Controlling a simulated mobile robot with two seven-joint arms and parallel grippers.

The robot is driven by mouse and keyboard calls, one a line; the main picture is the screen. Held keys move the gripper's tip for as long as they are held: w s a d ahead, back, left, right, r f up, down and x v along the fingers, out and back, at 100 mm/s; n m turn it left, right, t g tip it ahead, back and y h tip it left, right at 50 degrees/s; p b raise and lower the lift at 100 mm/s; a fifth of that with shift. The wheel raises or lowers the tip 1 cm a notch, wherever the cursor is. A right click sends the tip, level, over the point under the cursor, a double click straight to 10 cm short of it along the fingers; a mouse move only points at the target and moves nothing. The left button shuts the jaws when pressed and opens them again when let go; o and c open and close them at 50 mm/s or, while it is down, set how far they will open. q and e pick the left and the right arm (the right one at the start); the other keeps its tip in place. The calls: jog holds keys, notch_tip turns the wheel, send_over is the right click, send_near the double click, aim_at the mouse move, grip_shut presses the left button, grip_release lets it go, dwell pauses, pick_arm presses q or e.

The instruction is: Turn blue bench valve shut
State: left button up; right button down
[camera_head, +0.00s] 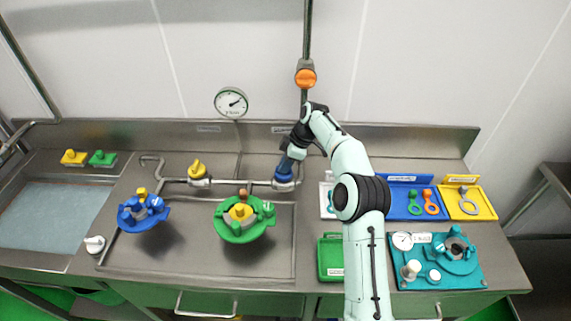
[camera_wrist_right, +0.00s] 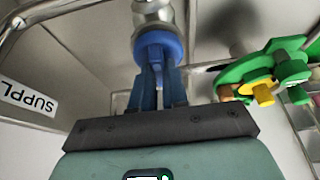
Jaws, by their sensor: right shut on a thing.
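The blue bench valve (camera_head: 283,181) sits on the horizontal steel pipe at the back of the bench, near the middle of the head view. My right gripper (camera_head: 290,160) reaches down to it from above and is shut on its handle. In the right wrist view, the blue round collar of the valve (camera_wrist_right: 159,44) shows, with my right gripper's blue fingers (camera_wrist_right: 158,75) pointing at it. The fingers and the handle are both blue, so the exact handle angle cannot be told. My left gripper is not in view.
A yellow valve (camera_head: 197,169) sits on the same pipe, to the left. A green manifold (camera_head: 244,219) and a blue one (camera_head: 142,213) stand in front. An orange knob (camera_head: 305,76) and a gauge (camera_head: 231,102) are behind.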

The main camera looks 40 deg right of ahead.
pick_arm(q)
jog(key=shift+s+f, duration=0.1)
pick_arm(e)
jog(key=m+t+h+b, duration=0.1)
jog(key=m, duration=0.3)
jog(key=shift+s+a+b, duration=0.1)
jog(key=shift+s+b, duration=0.05)
jog(key=shift+b, duration=0.2)
jog(key=m, duration=0.2)
jog(key=m+h, duration=0.1)
jog(key=shift+a+m+t+h+b, duration=0.1)
jog(key=shift+m+t+h+b, duration=0.2)
jog(key=shift+m+t+b, duration=0.1)
jog(key=m, duration=0.2)
jog(key=m+h, duration=0.1)
jog(key=m, duration=0.1)
jog(key=shift+a+r+h, duration=0.1)
jog(key=shift+a+h, duration=0.05)
jog(key=shift+h, duration=0.15)
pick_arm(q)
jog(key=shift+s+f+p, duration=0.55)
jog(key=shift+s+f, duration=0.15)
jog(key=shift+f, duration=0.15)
pick_arm(e)
jog(key=m+h, duration=0.1)
jog(key=m, duration=0.2)
jog(key=m+g+h, duration=0.1)
jog(key=m, duration=0.2)
